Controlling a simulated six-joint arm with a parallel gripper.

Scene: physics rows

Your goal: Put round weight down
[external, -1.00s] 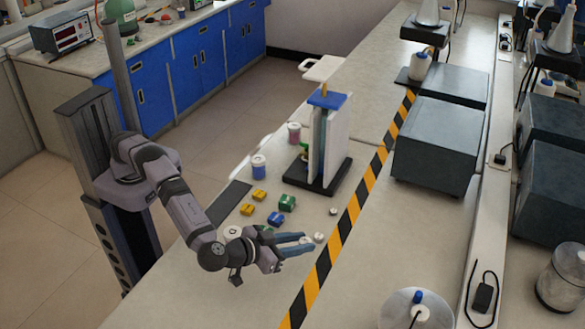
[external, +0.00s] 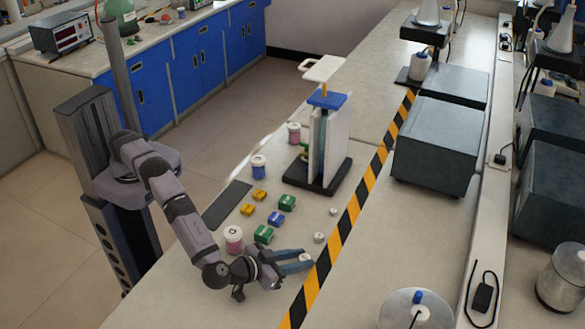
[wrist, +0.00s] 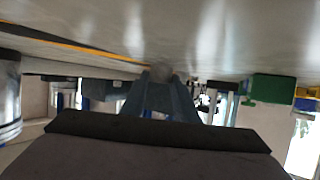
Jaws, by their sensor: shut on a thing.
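My gripper (external: 304,257) is low over the bench, left of the striped tape, with its blue-grey fingers closed on a small grey round weight (external: 306,257). The weight shows at the fingertips in the wrist view (wrist: 161,73), close to the bench surface; whether it touches the bench I cannot tell. Two other small pale weights stand on the bench beyond my gripper, a nearer one (external: 319,237) and a farther one (external: 333,211).
Green, blue and yellow blocks (external: 264,234) and a pink-filled jar (external: 233,240) stand left of my gripper. A stand on a black base (external: 330,186) is farther back. Black-and-yellow tape (external: 345,222) runs along the right, with dark boxes (external: 436,150) beyond it.

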